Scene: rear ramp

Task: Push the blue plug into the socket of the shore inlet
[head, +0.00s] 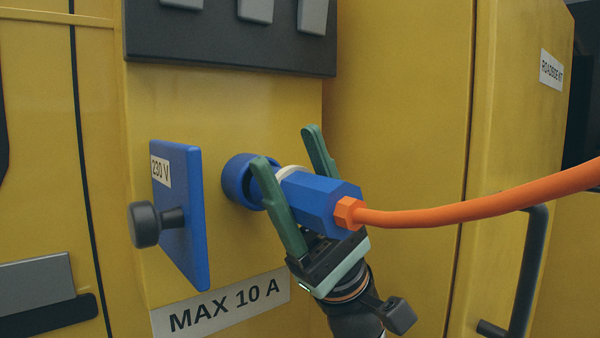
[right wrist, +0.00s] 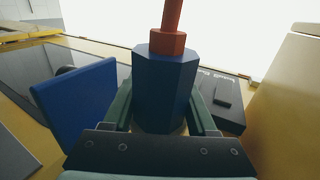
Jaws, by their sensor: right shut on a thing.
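The blue plug (head: 322,200) is a thick faceted body with a pale ring near its front and an orange cable gland (head: 346,212) at its back. My right gripper (head: 286,145) has its green fingers shut on the plug, one on each side. The plug points left at the round blue socket of the shore inlet (head: 238,181) on the yellow wall. The plug's front is at or close to the socket mouth; a finger hides the join, so I cannot tell how far in it is. The right wrist view shows the plug (right wrist: 164,90) between the fingers. My left gripper is not in view.
The blue inlet flap (head: 185,225), marked 230 V with a dark knob, stands open left of the socket. An orange cable (head: 480,205) runs right from the plug. A dark switch panel (head: 230,45) is above, a MAX 10 A label (head: 222,303) below, a dark handle (head: 528,270) right.

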